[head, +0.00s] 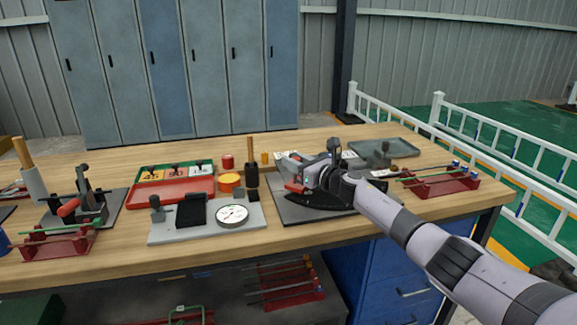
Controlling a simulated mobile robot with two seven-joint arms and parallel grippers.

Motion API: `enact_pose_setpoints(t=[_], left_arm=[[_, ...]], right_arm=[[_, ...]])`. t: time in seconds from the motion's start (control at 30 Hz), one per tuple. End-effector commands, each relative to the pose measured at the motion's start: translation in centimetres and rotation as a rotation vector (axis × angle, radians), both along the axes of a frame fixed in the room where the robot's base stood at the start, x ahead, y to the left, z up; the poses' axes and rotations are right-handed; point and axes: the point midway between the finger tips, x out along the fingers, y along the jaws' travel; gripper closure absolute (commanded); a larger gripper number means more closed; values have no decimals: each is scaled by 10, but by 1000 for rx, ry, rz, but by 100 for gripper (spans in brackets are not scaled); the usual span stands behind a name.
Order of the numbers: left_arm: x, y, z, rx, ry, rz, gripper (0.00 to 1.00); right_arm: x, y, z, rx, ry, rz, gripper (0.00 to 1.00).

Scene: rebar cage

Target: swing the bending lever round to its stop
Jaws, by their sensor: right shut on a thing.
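A rebar bender stands on a dark base plate (290,215) on the right half of the bench, in the head view. Its bending lever shows a red grip (296,188) at its left end. My right arm reaches in from the right, and my right gripper (298,178) is at the lever, shut on it. The wrist and gripper hide much of the lever and the bender's middle. A dark upright block (334,150) shows behind the wrist. The stop cannot be made out. My left gripper is not in view.
A grey plate (165,236) with a round dial (233,214) lies left of the bender. A red tray (172,192) is behind it. A red rack with rods (440,184) stands at right. A second bender (88,205) is at far left.

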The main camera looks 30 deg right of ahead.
Motion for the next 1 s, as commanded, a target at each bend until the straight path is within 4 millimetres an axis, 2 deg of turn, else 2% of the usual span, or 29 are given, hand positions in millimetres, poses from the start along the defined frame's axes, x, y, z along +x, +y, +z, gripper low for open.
enact_pose_setpoints(t=[0.03, 0.33, 0.6, 1.0], left_arm=[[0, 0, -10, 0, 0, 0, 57], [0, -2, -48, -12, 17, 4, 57], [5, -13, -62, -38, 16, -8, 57], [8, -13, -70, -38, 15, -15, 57]], right_arm=[[-5, -5, -4, -5, -2, 32, 100], [-33, -13, -5, -3, -5, 239, 100], [-48, -21, -3, 1, -5, 363, 100], [-57, -25, 1, 1, -4, 437, 100]])
